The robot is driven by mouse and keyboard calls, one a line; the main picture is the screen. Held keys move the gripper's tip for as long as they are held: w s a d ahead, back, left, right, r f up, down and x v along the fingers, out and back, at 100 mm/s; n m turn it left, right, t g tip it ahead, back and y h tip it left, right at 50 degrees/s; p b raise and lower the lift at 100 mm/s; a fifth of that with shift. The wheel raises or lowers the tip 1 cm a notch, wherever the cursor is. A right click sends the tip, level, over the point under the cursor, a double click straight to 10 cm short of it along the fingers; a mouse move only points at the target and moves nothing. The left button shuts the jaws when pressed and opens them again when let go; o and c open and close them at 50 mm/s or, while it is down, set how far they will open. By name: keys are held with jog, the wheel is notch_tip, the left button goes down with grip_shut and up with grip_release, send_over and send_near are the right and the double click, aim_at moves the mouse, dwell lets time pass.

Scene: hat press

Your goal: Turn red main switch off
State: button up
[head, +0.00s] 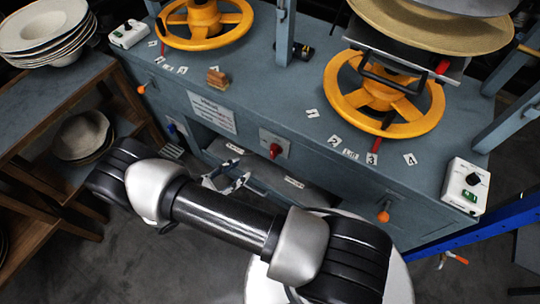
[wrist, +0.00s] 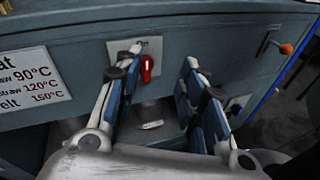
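The red main switch (head: 275,151) is a red knob on a light plate on the front of the blue-grey press cabinet (head: 245,100). In the wrist view the red knob (wrist: 148,68) stands roughly upright, between the two fingers and nearer the left one. My gripper (head: 228,180) is open and empty, in front of the cabinet and to the lower left of the switch in the head view. In the wrist view my gripper's fingers (wrist: 163,60) are spread wide, and the knob appears beyond them, apart from both. The plate's small label is too blurred to read fully.
A temperature sign (head: 212,111) is left of the switch. An orange-knobbed lever (head: 384,215) sticks out at right. Yellow handwheels (head: 384,100) are on top. A wooden shelf (head: 60,90) with stacked hats stands left. A blue beam (head: 480,233) crosses at lower right.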

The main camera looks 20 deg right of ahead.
notch_tip(320, 180, down, 11)
jog(key=s+n+t, duration=0.3)
jog(key=n+t, duration=0.3)
jog(key=b, duration=0.3)
send_near(272, 154)
jog(key=x, duration=0.9)
jog(key=shift+w+f, duration=0.1)
jog(key=shift+f, duration=0.15)
jog(key=shift+c, duration=0.4)
grip_shut()
